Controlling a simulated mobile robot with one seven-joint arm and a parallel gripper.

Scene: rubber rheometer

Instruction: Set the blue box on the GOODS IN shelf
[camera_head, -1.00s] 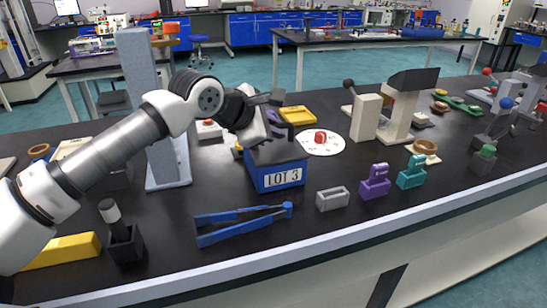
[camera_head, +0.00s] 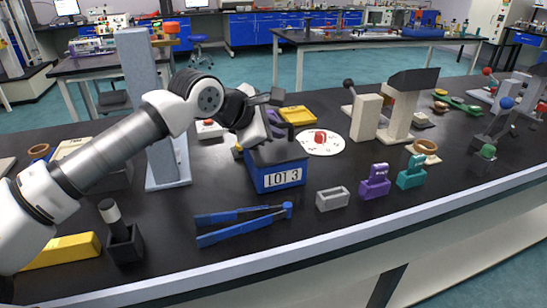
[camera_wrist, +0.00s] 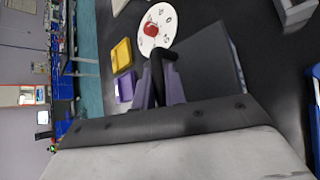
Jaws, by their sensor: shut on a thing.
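The exact grip point is partly hidden by the gripper body. I cannot make out a GOODS IN sign or shelf in either view.
Blue tongs (camera_head: 243,225) and a grey open holder (camera_head: 332,198) lie in front of the box. Purple (camera_head: 375,182) and teal (camera_head: 411,174) holders stand to the right. A tall grey-blue stand (camera_head: 168,168) is at left. A white disc (camera_head: 319,148) and yellow tray (camera_head: 298,115) lie behind.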

